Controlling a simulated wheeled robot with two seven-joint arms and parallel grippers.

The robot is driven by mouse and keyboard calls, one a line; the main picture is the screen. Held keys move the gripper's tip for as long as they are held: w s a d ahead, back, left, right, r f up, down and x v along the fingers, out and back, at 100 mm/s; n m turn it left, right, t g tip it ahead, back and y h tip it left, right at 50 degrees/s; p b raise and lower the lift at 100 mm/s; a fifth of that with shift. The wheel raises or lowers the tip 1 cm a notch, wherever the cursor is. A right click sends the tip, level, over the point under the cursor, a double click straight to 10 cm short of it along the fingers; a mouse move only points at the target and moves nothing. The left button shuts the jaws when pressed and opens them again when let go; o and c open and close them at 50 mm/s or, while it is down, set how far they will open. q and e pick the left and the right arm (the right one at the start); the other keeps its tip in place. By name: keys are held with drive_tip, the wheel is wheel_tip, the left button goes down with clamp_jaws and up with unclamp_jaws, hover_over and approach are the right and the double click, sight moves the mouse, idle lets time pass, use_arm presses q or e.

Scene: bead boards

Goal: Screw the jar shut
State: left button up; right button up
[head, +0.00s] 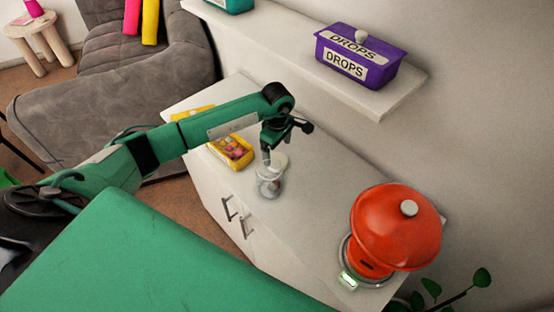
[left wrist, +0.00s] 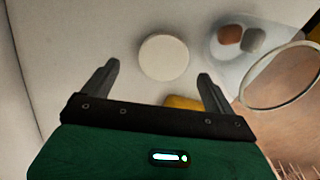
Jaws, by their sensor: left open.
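A clear glass jar (head: 268,187) stands on the white cabinet top near its front edge. In the left wrist view its round rim (left wrist: 246,93) shows at the right, with a brown and a grey piece seen through the glass. A pale round lid (left wrist: 164,57) shows apart from the jar, and in the head view it is a pale disc (head: 281,159) just behind the jar, partly hidden. My left gripper (head: 267,160) points down above the lid and jar area. It is open and empty, and the lid shows beyond the gap between its fingers. My right gripper is not in view.
A yellow box (head: 240,160) with small pieces lies left of the jar. A red-orange lidded pot (head: 385,225) stands on a scale (head: 348,281) at the right. A purple drops box (head: 360,57) sits on the shelf (head: 290,45) above. The cabinet top (head: 325,190) between jar and pot is clear.

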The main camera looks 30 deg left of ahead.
sight(276, 155)
use_arm(q)
drive_tip(key=f, duration=0.1)
drive_tip(key=f+p, duration=0.2)
drive_tip(key=shift+s+a+f, duration=0.15)
drive_tip(key=shift+s, duration=0.1)
drive_tip(key=shift+f, duration=0.5)
drive_tip(key=shift+c, duration=0.9)
drive_tip(key=c, duration=0.9)
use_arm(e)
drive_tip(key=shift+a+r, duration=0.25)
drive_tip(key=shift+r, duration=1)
